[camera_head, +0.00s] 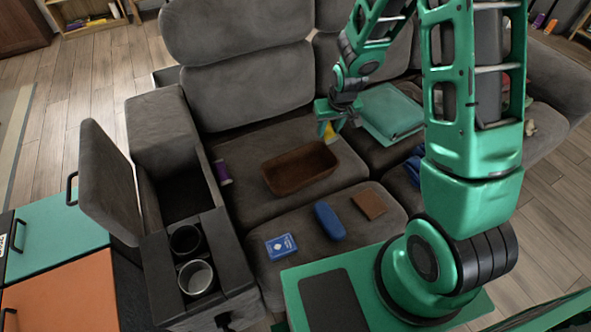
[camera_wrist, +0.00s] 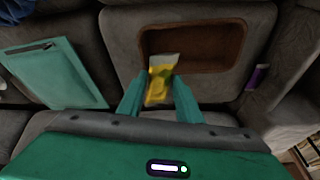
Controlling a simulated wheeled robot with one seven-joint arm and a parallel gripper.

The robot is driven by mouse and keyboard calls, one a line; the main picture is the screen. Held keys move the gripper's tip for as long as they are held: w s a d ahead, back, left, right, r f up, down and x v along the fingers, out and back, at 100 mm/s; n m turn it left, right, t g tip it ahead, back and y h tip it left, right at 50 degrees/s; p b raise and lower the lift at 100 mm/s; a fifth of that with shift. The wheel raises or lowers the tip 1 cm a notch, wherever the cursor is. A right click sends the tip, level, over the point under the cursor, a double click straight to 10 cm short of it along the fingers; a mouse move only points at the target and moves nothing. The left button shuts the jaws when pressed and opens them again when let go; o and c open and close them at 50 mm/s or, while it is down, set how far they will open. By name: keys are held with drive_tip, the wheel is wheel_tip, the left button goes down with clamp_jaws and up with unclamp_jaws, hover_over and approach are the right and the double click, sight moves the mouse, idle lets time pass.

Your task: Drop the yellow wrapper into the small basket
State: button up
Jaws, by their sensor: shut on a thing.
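The yellow wrapper (camera_wrist: 158,84) is held between the fingertips of my gripper (camera_wrist: 160,98) in the wrist view. Its pale end points away from the fingers. In the head view, my gripper (camera_head: 330,117) is above the sofa with the yellow wrapper (camera_head: 329,131) at its tip. The small brown basket (camera_head: 299,188) lies on the sofa seat, just left of and below my gripper in the picture. In the wrist view, the basket (camera_wrist: 225,72) is below and beyond the fingers, and the wrapper's far end overlaps its near rim. The wrapper appears above the basket's edge, clear of the seat.
A teal folder (camera_head: 390,110) lies right of my gripper. A purple can (camera_head: 222,172) is left of the basket. A blue case (camera_head: 329,221), a brown square (camera_head: 369,205) and a blue card box (camera_head: 281,246) lie in front. An open armrest lid (camera_head: 108,180) stands at left.

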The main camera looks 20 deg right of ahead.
drive_tip(key=shift+m, duration=0.3)
drive_tip(key=shift+w+a+f, duration=0.45)
drive_tip(key=shift+a+f, duration=0.65)
drive_tip(key=shift+f, duration=1.75)
drive_tip(key=shift+w+a+f, duration=0.4)
drive_tip(key=shift+a+f, duration=0.65)
drive_tip(key=shift+f, duration=1.75)
drive_tip(key=shift+w+a+f, duration=0.45)
drive_tip(key=shift+a+f, duration=0.65)
drive_tip(key=shift+f, duration=1.75)
drive_tip(key=o, duration=1.1)
drive_tip(key=v, duration=1)
drive_tip(key=shift+a+r, duration=0.15)
drive_tip(key=shift+r, duration=0.2)
